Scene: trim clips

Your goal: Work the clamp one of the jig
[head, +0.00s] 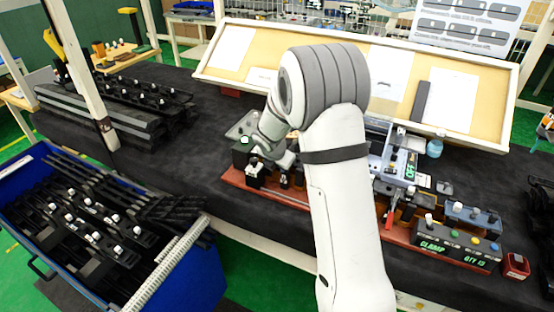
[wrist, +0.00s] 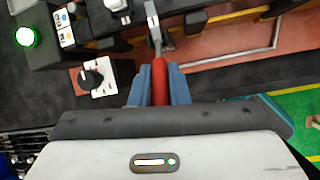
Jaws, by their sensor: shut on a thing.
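In the wrist view a clamp's red handle (wrist: 160,88) lies between the two blue fingers of my gripper (wrist: 161,72), which is shut on it. The handle's metal lever (wrist: 153,22) runs on up toward the top edge. In the head view my wrist is low over the left part of the jig's red-brown base (head: 234,180). My arm hides the middle of the jig, and the fingertips cannot be made out there. Another red handle (head: 389,215) shows to the right of my arm. No label on the held clamp can be read.
A rotary knob box (wrist: 93,78) and a lit green button (wrist: 25,37) sit left of my gripper. A sign box reading CLAMP (head: 430,243) stands at the right. A blue bin (head: 205,285) of black parts is at lower left. A sloped board (head: 250,75) stands behind.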

